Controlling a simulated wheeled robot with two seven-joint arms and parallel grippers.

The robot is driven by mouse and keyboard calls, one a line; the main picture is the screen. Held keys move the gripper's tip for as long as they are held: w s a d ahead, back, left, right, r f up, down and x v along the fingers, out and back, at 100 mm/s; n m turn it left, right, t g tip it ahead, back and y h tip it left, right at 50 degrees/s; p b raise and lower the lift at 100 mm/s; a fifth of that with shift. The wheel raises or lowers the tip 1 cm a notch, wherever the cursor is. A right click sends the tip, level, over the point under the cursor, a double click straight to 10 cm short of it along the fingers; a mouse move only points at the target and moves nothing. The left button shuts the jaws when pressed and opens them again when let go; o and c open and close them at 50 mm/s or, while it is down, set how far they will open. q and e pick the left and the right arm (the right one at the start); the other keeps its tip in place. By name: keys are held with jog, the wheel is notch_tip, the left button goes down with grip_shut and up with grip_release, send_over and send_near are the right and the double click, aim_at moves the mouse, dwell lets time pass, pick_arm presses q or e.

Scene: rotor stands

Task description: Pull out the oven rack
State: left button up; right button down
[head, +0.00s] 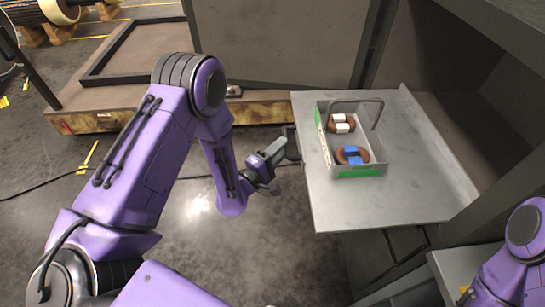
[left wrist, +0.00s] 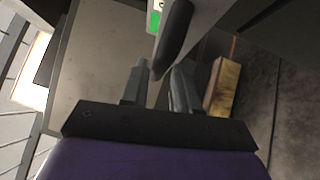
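The oven rack (head: 335,205) is a flat grey metal sheet that sticks out from the dark oven opening at the right of the head view. A dark handle is at its left edge and shows as a rounded bar in the left wrist view (left wrist: 176,38). My left gripper (head: 288,148) is at this edge; in the left wrist view its fingers (left wrist: 160,80) lie on either side of the handle, apparently shut on it. Only part of my right arm shows at the lower right; its gripper is not in view.
A grey open box (head: 358,172) with a hooped handle stands on the rack, holding brown rings with white and blue wraps. A low wooden platform (head: 262,112) is behind my left arm. Bare floor (head: 270,225) lies left of the rack.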

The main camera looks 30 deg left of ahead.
pick_arm(q)
jog(key=b+v, duration=0.3)
jog(key=v, duration=0.6)
jog(key=shift+b, duration=0.3)
jog(key=shift+d+f, duration=0.1)
jog(key=shift+f, duration=0.05)
jog(key=s+a+f+m+g+y, duration=0.1)
jog(key=s+f+m+g+y, duration=0.2)
jog(key=f, duration=0.4)
jog(key=s+a+f+m+g+y, duration=0.1)
jog(key=s+a+f+m+g, duration=0.1)
jog(key=f+m+g, duration=0.4)
jog(key=s+a+f+g+y, duration=0.1)
jog(key=s+f+g+y, duration=0.1)
jog(key=s+f, duration=0.3)
jog(key=s+a+f+g+y, duration=0.2)
jog(key=s+f+g, duration=0.2)
jog(key=s, duration=0.9)
jog(key=shift+a+f+m+g, duration=0.3)
jog(key=shift+f, duration=0.4)
